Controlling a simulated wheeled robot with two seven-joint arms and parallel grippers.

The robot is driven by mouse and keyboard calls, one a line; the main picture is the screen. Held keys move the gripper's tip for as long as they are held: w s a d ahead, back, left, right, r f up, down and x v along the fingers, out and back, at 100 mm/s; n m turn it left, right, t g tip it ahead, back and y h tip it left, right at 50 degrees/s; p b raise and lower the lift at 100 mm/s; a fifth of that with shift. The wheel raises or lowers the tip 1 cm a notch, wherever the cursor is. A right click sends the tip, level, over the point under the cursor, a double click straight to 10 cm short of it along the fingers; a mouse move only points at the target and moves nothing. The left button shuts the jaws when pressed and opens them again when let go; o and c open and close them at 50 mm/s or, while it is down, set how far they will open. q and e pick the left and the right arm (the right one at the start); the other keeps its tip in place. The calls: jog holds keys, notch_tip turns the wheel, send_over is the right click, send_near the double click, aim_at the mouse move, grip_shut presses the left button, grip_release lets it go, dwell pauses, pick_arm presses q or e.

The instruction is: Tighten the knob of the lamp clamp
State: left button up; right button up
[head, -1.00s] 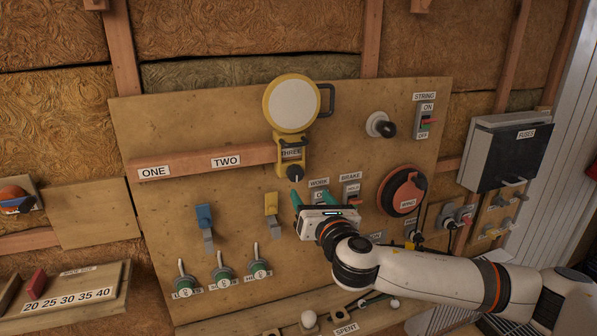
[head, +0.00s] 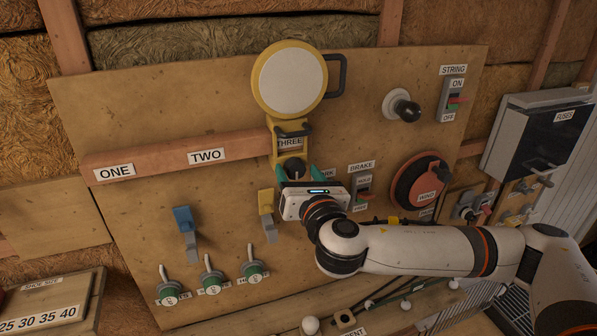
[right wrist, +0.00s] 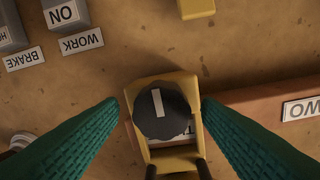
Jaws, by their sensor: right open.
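The lamp (head: 289,82) is round and white-faced with a yellow rim. Its yellow clamp (head: 290,141) sits on the wooden rail at the label THREE. The black knob (head: 294,168) is at the clamp's lower end. In the right wrist view the knob (right wrist: 162,110) is dark, with a white line on its face, and lies between the fingers. My right gripper (head: 295,172) is open, its green fingers on either side of the knob. In the right wrist view a gap shows between each finger and the knob. My left gripper is not in view.
The wooden rail (head: 135,160) carries labels ONE and TWO. Blue (head: 183,218) and yellow (head: 266,202) levers are below it. The WORK label is partly hidden by my gripper.

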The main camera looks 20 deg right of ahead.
jog(key=shift+s+a+r, duration=0.1)
jog(key=shift+s, duration=0.05)
jog(key=shift+c, duration=1.3)
jog(key=c, duration=0.7)
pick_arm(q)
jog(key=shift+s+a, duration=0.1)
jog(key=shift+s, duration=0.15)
pick_arm(e)
jog(key=shift+c, duration=0.2)
